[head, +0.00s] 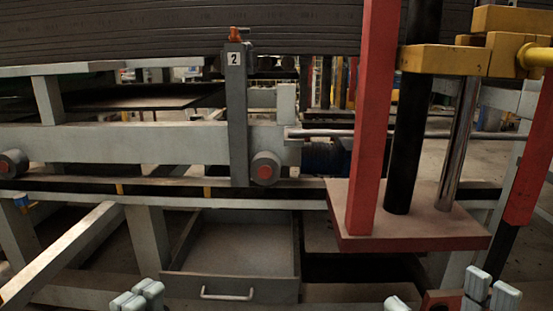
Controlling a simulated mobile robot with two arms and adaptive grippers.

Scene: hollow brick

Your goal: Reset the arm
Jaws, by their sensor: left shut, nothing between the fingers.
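My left gripper (138,297) shows at the bottom edge, left of the middle. Its pale grey fingertips are close together with nothing seen between them. It is in front of a grey drawer (228,285) and apart from it. More pale grey finger parts, which look like my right gripper (490,291), show at the bottom right. Most of both arms is out of view.
A grey metal machine frame (120,143) spans the view. A grey post (237,115) marked "2" stands in the middle. A red plate (405,225) with a red column (372,120) juts out at right. The open drawer sits low.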

